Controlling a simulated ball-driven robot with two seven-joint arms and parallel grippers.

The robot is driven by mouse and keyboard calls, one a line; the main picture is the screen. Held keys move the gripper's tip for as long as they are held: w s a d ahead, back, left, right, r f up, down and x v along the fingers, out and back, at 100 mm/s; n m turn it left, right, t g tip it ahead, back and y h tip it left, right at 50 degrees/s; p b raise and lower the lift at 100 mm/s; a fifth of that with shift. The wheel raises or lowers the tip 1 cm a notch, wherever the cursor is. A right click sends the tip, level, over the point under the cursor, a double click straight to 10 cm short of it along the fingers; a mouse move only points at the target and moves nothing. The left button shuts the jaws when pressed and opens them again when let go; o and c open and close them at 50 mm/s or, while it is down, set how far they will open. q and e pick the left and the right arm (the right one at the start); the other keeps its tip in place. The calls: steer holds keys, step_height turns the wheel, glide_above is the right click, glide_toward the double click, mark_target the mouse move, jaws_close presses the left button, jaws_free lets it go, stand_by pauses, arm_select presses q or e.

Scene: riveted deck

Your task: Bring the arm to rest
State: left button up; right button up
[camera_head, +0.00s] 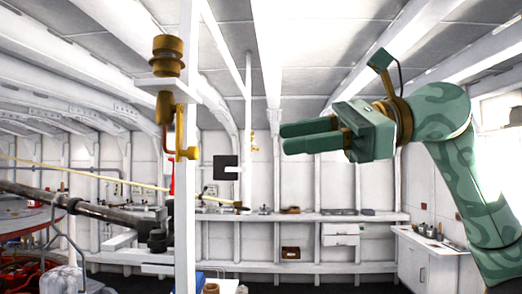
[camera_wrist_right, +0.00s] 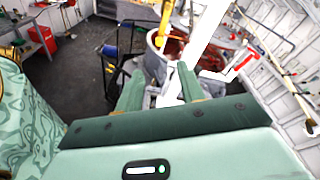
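My right arm, green with a swirl pattern, comes in from the right in the head view, raised high. Its gripper (camera_head: 284,138) points left, above the level of the long shelf. In the right wrist view the two green fingers of this gripper (camera_wrist_right: 160,72) stand apart with a gap between them. I see nothing held between them. My left gripper is in neither view.
A white post (camera_head: 185,225) with a brass fitting (camera_head: 167,60) stands left of the gripper. A dark pipe (camera_head: 95,209) crosses the lower left. A long shelf (camera_head: 300,217) runs along the back wall. A white cabinet (camera_head: 425,255) stands at lower right. Open air surrounds the fingers.

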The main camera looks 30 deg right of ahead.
steer(key=shift+s+d, duration=0.3)
steer(key=shift+d, duration=0.1)
